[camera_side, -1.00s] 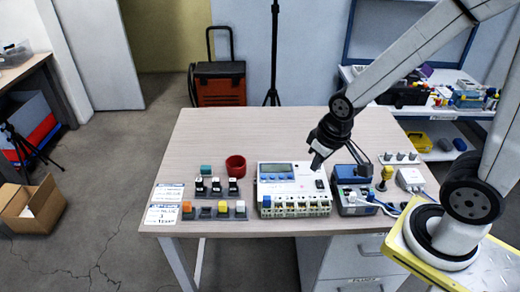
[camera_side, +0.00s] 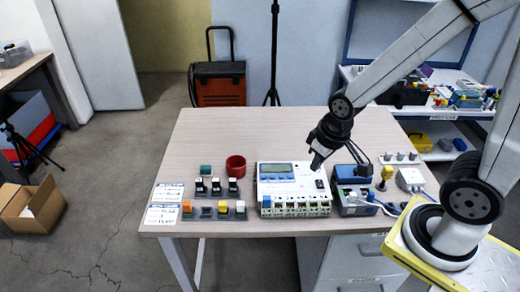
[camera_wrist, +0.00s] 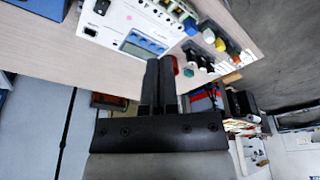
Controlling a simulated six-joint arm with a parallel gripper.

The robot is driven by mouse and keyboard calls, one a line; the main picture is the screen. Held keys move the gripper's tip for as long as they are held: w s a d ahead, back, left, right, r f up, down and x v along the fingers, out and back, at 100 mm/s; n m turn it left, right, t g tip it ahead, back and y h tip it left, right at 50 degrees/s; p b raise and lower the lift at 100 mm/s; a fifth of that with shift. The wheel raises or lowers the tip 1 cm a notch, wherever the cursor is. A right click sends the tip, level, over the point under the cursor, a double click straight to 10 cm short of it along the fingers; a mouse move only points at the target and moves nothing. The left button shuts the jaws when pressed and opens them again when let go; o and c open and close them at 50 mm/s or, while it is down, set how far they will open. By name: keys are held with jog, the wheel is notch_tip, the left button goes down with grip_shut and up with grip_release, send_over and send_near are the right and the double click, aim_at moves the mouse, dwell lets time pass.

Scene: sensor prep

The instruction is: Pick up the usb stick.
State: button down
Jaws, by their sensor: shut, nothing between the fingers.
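I cannot surely pick out the usb stick. A small black piece (camera_side: 320,184) on the right part of the white device (camera_side: 290,178) may be it or a part of the device; a dark piece also shows on the device in the wrist view (camera_wrist: 101,7). My gripper (camera_side: 316,166) is above the rear right of the white device, pointing down. In the wrist view, its two black fingers (camera_wrist: 159,66) are together with nothing seen between them.
A red cup (camera_side: 235,166) and racks of small coloured blocks (camera_side: 214,212) are left of the device. A blue-topped box (camera_side: 352,174) with cables and a yellow knob (camera_side: 386,174) stand right of it. The rear left of the table (camera_side: 240,127) is clear.

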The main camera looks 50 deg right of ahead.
jog(key=shift+c, duration=2.2)
grip_release()
jog(key=n+y, duration=0.3)
jog(key=n, duration=0.6)
send_over(216, 180)
jog(key=s+d, duration=0.2)
notch_tip(216, 180, down, 10)
jog(key=shift+f+t, duration=0.2)
jog(key=shift+t, duration=0.1)
jog(key=shift+x, duration=1.3)
